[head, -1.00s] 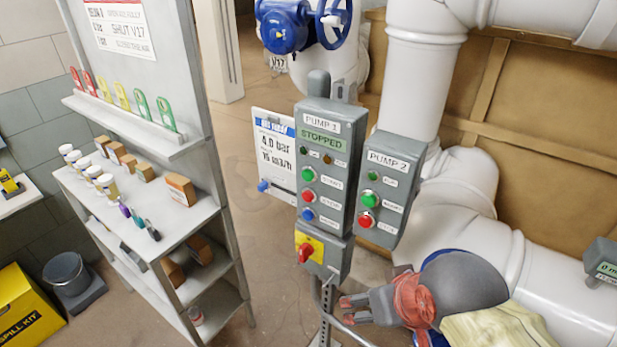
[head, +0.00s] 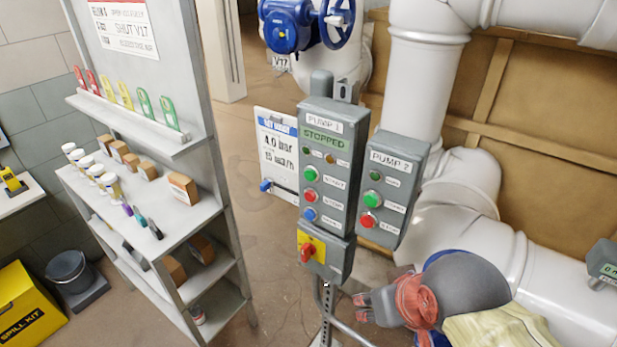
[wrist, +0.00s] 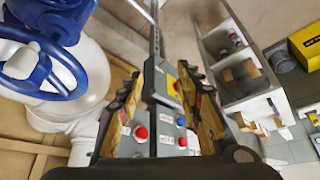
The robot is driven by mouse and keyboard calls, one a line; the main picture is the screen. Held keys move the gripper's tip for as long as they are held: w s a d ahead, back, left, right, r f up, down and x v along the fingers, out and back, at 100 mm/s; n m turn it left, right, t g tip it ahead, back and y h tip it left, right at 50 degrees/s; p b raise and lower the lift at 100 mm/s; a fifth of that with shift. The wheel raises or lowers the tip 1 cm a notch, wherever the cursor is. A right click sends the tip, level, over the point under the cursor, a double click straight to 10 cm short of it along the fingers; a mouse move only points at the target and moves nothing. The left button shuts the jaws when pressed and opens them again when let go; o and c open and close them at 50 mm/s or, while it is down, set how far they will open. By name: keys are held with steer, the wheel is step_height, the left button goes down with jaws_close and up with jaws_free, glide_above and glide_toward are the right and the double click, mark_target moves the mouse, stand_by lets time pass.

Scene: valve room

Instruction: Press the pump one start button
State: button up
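The pump 1 box (head: 325,190) stands on a post, with a "STOPPED" display near its top. Its green start button (head: 311,174) sits above a red button (head: 310,195) and a blue button (head: 309,214). The wrist view shows the panel upside down, with the blue button (wrist: 181,121) and red button (wrist: 183,141); I cannot make out the green one there. My gripper (wrist: 160,76) is open and empty, its fingers apart on either side of the panel in that picture. In the head view, a grey and red shape at lower right looks like my arm.
The pump 2 box (head: 391,190), with green and red buttons, adjoins on the right. A red-and-yellow switch (head: 309,252) sits below pump 1. White pipes (head: 428,85) stand right. A shelf (head: 140,215) stands left. A blue valve (wrist: 45,50) is at left in the wrist view.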

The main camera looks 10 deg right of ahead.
jaws_close()
stand_by(1.5)
